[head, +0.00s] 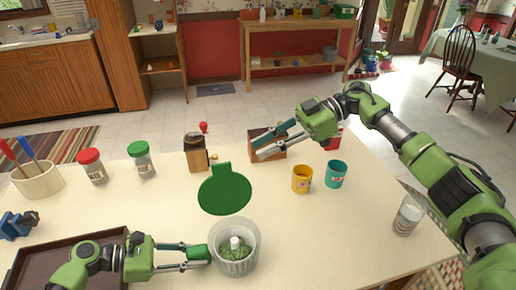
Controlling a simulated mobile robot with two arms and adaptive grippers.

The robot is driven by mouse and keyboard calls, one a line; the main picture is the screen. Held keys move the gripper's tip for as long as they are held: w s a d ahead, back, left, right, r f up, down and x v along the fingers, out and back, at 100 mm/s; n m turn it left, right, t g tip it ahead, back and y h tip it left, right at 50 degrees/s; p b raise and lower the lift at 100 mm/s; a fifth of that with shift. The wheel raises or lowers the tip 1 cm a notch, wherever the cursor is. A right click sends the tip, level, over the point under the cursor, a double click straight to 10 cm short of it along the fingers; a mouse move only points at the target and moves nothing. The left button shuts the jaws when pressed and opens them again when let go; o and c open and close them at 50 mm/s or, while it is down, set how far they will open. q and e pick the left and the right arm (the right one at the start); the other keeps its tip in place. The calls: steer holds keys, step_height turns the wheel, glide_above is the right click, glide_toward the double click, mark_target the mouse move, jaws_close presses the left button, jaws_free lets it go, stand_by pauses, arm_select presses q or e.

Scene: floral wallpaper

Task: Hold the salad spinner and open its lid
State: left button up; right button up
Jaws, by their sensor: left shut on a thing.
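The salad spinner (236,264) is a pale ribbed bowl with green leaves and a white centre post inside, at the front middle of the table. Its round green lid (225,192) is raised open beyond the far rim, with a tab on top, and the inside of the bowl shows. My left gripper (196,254) is shut on the spinner's green handle at the bowl's left side. My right gripper (268,143) is open, above and behind the lid to its right, apart from it. Its fingers overlap a wooden box in the picture.
A wooden grinder (196,155) and the wooden box (266,148) stand behind the lid. Yellow (302,180) and teal (336,175) cups and a glass (406,217) are to the right. Shakers (92,166) and a dark tray (36,262) are left. Table right of the bowl is clear.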

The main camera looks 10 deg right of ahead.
arm_select(q)
steer(key=o, duration=1.2)
steer(key=shift+c, duration=0.2)
